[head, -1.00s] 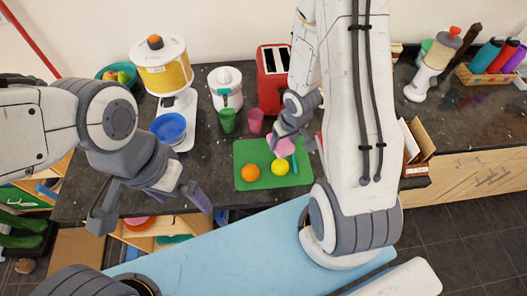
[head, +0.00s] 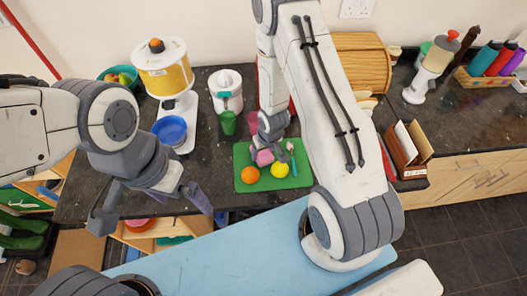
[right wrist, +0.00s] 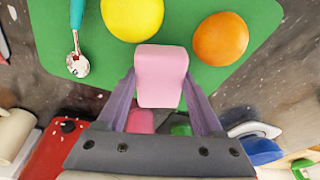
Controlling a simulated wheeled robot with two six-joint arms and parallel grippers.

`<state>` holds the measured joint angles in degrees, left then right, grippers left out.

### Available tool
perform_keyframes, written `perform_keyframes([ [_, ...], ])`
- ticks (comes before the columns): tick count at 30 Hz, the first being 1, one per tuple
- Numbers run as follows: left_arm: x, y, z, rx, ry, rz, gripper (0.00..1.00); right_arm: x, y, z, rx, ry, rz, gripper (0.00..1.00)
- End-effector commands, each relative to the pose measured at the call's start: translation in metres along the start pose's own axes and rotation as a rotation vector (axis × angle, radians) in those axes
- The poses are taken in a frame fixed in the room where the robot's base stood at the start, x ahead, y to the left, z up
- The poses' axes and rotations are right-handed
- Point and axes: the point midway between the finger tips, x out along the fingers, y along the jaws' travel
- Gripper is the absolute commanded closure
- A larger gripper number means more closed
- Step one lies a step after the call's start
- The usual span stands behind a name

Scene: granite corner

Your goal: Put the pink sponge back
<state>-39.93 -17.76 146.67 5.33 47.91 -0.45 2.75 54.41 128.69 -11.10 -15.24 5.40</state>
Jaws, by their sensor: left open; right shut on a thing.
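The pink sponge (head: 264,157) is a small block between the fingers of my right gripper (head: 266,147). In the right wrist view the sponge (right wrist: 160,72) is gripped between both fingertips, with the green cutting board (right wrist: 82,62) behind it. In the head view it is over the upper part of the board (head: 243,180), just above the orange (head: 250,175) and the lemon (head: 280,170). I cannot tell whether it touches the board. My left gripper (head: 151,210) is open and empty at the counter's front edge.
A teal-handled spoon (head: 293,158) lies on the board's right side. A green cup (head: 228,122) and a pink cup (right wrist: 140,121) stand behind the board. A red toaster (right wrist: 52,150) is behind too, largely hidden by my right arm in the head view. A letter rack (head: 408,150) stands right.

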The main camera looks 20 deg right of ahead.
Motion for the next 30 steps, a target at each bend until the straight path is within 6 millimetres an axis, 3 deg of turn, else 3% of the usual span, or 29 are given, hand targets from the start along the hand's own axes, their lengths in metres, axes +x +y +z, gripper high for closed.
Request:
perform_keyframes([
  [5, 0.004, 0.000, 0.000, 0.000, 0.000, 0.000, 0.00, 0.004, 0.000, 0.001, 0.000, 0.000, 0.000, 1.00],
  [6, 0.003, 0.000, 0.000, -0.001, 0.000, 0.000, 0.00, 0.003, 0.000, 0.001, 0.000, 0.000, 0.000, 0.21],
  [8, 0.003, 0.000, 0.000, -0.001, 0.000, 0.000, 0.00, 0.003, 0.000, 0.001, 0.000, 0.000, 0.000, 0.02],
  [21, 0.002, 0.000, 0.000, 0.000, 0.000, 0.000, 0.00, -0.004, 0.000, -0.001, 0.001, 0.002, 0.000, 0.02],
  [26, 0.008, -0.001, 0.001, -0.001, 0.000, 0.000, 0.00, -0.024, 0.000, -0.001, 0.000, 0.006, 0.001, 0.02],
  [30, 0.009, -0.001, 0.001, -0.001, 0.000, 0.000, 0.00, -0.052, 0.001, -0.001, 0.000, 0.005, 0.001, 0.02],
])
